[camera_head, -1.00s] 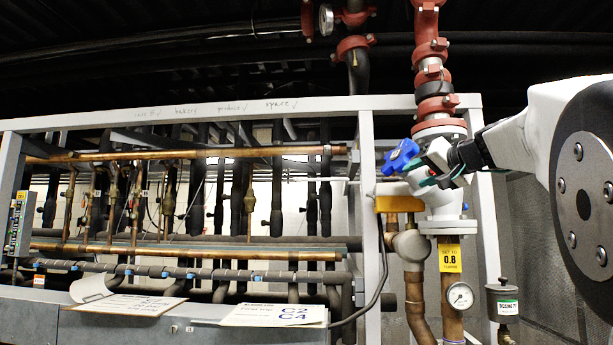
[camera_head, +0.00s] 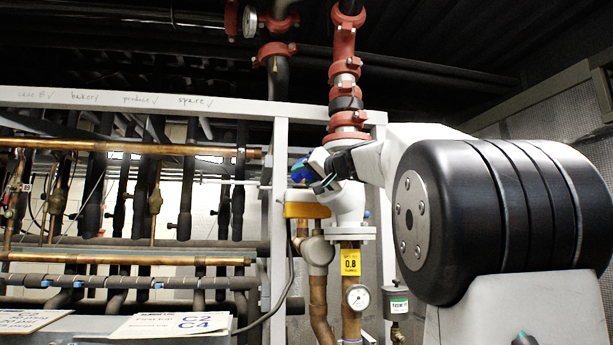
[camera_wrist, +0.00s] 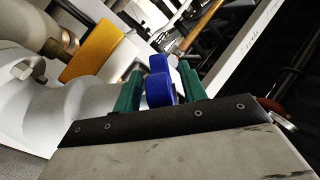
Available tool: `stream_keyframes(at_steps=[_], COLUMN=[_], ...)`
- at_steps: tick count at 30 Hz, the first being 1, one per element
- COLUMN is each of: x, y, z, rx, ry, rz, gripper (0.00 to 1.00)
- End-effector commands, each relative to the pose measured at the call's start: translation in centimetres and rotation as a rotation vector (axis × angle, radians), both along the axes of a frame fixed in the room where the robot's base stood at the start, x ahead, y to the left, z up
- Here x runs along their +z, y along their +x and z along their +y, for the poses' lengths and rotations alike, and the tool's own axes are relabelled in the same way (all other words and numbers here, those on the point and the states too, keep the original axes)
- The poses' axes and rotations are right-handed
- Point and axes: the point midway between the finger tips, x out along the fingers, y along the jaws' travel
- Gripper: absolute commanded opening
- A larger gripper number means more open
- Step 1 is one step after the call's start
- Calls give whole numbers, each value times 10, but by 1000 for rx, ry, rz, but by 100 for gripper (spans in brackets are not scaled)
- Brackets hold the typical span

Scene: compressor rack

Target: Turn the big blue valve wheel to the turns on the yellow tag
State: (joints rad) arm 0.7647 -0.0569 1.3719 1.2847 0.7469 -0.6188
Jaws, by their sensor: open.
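The blue valve wheel (camera_head: 301,171) sits on the left side of a white valve body (camera_head: 347,208). My gripper (camera_head: 322,177) is at the wheel in the head view and hides part of it. In the wrist view the blue wheel (camera_wrist: 159,84) shows between the two green fingers of my gripper (camera_wrist: 157,86). The fingers stand apart on either side of the wheel; I cannot tell whether they touch it. The yellow tag (camera_head: 350,262) hangs below the valve flange and reads 0.8.
A yellow-orange fitting (camera_head: 306,205) is just below the wheel and also shows in the wrist view (camera_wrist: 93,52). A pressure gauge (camera_head: 357,297) and a grey canister (camera_head: 396,303) are lower down. The grey rack frame (camera_head: 279,190) stands left of the valve.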

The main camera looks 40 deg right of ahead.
Motion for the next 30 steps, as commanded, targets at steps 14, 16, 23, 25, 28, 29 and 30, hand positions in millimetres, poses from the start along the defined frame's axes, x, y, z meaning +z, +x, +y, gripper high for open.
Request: stream_keyframes(at_steps=[14,16,23,25,28,29,30], x=[1,2,4,5,6,7,7], y=[-1,-1,-4,-6,-8,-9,-10], z=[0,0,-1,-2,-3,-3,-4], rx=[6,14,72,99,144,158,175], ry=[-1,-1,1,4,8,8,10], rz=[6,15,100,143,214,236,264], gripper=[0,0,0,0,0,0,0])
